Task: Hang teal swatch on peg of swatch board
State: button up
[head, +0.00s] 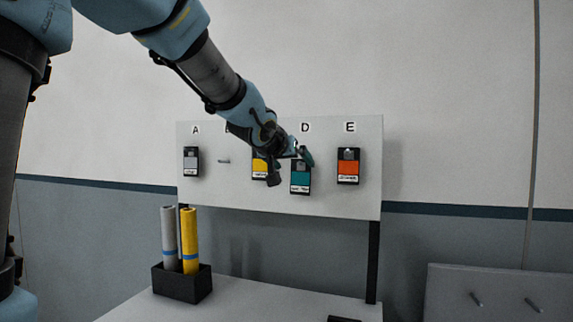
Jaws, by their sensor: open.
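The teal swatch (301,178) is a dark card with a teal panel and a pale label strip. It is at the swatch board (220,190) under the letter D, a little lower than the orange swatch beside it. My gripper (300,154) is open at the top of the teal swatch, its fingers overlapping the swatch's upper edge in the head view. Whether they touch it I cannot tell. The D peg is hidden behind the gripper and swatch. A bare peg (224,161) shows to the left, below a letter mostly covered by my arm.
A grey swatch (191,161) hangs under A, a yellow swatch (259,167) is partly behind my arm, and an orange swatch (348,166) hangs under E. A black box (183,286) holds grey and yellow rolls. A grey panel (450,285) with two pegs stands lower right.

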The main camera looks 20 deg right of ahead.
aim_at(302, 173)
jog(key=p+x, duration=0.1)
jog(key=x, duration=0.8)
jog(key=shift+w+d+f, duration=0.2)
jog(key=shift+w, duration=0.05)
jog(key=c, duration=1.2)
jog(key=shift+c, duration=0.2)
jog(key=o, duration=1.2)
jog(key=shift+o, duration=0.2)
